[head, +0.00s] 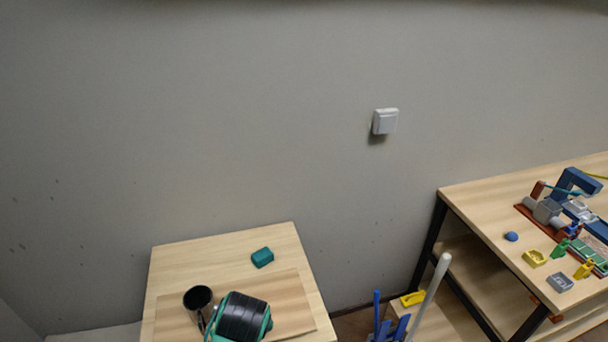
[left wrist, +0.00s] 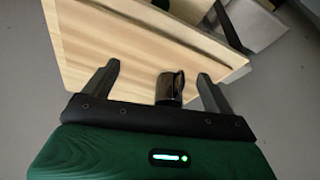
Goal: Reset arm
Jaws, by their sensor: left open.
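My left gripper (left wrist: 161,78) shows in the left wrist view, with its two dark fingers wide apart. A dark mug (left wrist: 170,87) appears between the fingers, with nothing gripped. In the head view the dark mug (head: 198,298) stands on a light wooden table (head: 175,262) at the bottom, its mouth up. A green and black ribbed form (head: 242,318) is just right of it, cut by the lower edge; I cannot tell whether it is part of my arm. My right gripper is not in view.
A green block (head: 262,258) lies on the table's back right. A white wall switch box (head: 385,121) is on the grey wall. At right, a workbench (head: 480,205) holds several small coloured parts. A white rod (head: 430,295) and blue items (head: 390,325) stand low between the tables.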

